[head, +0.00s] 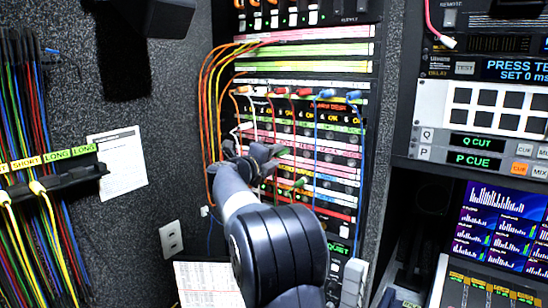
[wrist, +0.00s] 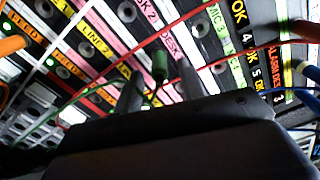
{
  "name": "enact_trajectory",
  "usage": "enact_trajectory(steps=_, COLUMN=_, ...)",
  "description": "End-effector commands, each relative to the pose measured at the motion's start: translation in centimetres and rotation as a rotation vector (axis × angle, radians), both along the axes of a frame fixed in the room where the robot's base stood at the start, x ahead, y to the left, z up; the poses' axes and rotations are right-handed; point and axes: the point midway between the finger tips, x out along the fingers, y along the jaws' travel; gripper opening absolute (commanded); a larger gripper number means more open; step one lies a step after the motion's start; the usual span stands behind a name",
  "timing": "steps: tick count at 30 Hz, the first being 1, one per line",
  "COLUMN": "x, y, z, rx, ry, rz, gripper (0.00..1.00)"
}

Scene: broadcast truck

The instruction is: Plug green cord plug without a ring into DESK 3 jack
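My gripper (head: 254,160) is at the patch panel in the head view. In the wrist view its two dark fingers (wrist: 160,80) stand apart on either side of a green plug (wrist: 160,62), with a gap visible on both sides. That plug is at the panel face beside a pink label reading DESK; I cannot tell how deep it sits. I see no clear ring on it. Green plugs (head: 299,184) also show right of the gripper in the head view. The DESK 3 jack cannot be told clearly.
Orange cords (head: 205,100) hang left of the patch panel, and a red cord (wrist: 100,89) crosses before the fingers. Red, orange and blue plugs (head: 326,94) fill the row above. A cord rack (head: 60,178) is at left; a control console (head: 490,120) is at right.

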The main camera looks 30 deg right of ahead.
Motion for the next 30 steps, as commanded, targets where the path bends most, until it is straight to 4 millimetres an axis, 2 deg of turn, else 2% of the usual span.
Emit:
enact_trajectory(steps=7, x=0.0, y=0.0, z=0.0, rx=0.001, ry=0.000, rz=0.000, gripper=0.41)
enact_trajectory(steps=11, x=-0.3, y=0.8, z=-0.2, rx=0.000, ry=0.000, rz=0.000, gripper=0.41)
enact_trajectory(steps=24, x=-3.4, y=8.3, z=-0.3, rx=0.000, ry=-0.001, rz=0.003, gripper=0.41)
enact_trajectory(steps=30, x=-4.1, y=9.9, z=-0.1, rx=0.000, ry=0.000, rz=0.001, gripper=0.41)
